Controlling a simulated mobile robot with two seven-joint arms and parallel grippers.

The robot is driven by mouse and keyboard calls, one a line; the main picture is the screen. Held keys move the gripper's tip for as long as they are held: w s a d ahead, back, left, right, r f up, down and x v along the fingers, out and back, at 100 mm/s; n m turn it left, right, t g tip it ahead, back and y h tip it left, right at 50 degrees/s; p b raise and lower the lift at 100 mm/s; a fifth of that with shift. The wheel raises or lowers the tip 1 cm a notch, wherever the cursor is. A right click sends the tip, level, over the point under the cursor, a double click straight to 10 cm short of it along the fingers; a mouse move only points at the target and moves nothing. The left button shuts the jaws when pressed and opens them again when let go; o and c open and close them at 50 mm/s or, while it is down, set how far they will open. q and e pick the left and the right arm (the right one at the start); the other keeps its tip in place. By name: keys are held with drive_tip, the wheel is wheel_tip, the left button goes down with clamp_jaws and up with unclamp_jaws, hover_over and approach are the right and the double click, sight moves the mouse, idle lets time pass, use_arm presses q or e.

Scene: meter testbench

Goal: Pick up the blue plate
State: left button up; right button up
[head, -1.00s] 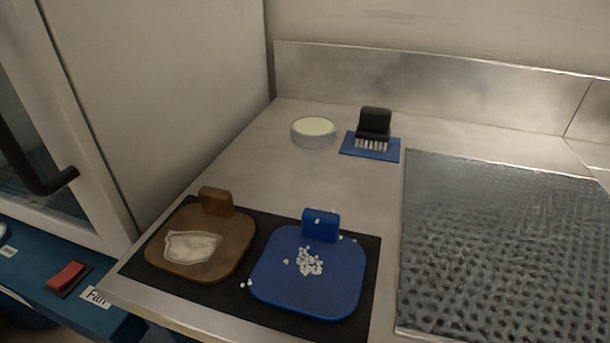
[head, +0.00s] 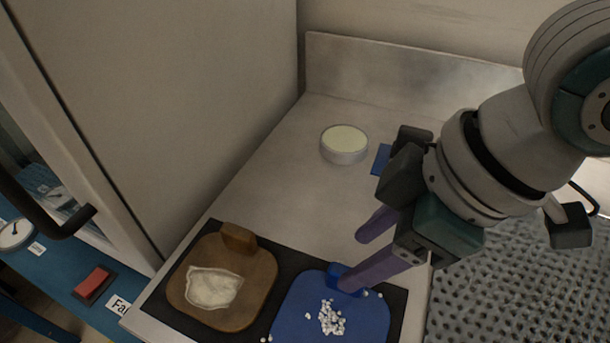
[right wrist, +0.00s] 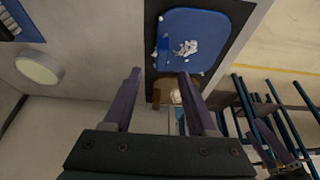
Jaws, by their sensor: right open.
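The blue plate (head: 295,312) lies flat on a black mat, with white granules on it and a raised blue block (head: 333,271) at its back edge. The picture's bottom edge cuts off its front. The plate also shows at the top of the right wrist view (right wrist: 208,25). My right gripper (head: 358,257) is open and empty, its purple fingers pointing left and down close to the block. One finger overlaps the block in the head view; I cannot tell whether they touch. A dark and purple shape at the right wrist view's lower right may be my left gripper.
A brown plate (head: 192,312) with a pale patch lies left of the blue one on the black mat (head: 397,305). A round white-rimmed dish (head: 344,152) stands farther back. A blue pad (head: 380,160) is partly hidden by my arm. A textured panel (head: 500,300) lies right.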

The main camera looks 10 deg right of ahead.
sight(333, 319)
drive_tip(key=x, duration=0.4)
drive_tip(key=shift+s+d+f+b, duration=0.1)
drive_tip(key=shift+s+f+b, duration=0.2)
drive_tip(key=shift+f, duration=0.2)
drive_tip(key=shift+w+f, duration=0.15)
drive_tip(key=shift+f, duration=0.2)
clamp_jaws()
drive_tip(key=shift+r, duration=0.15)
idle(0.5)
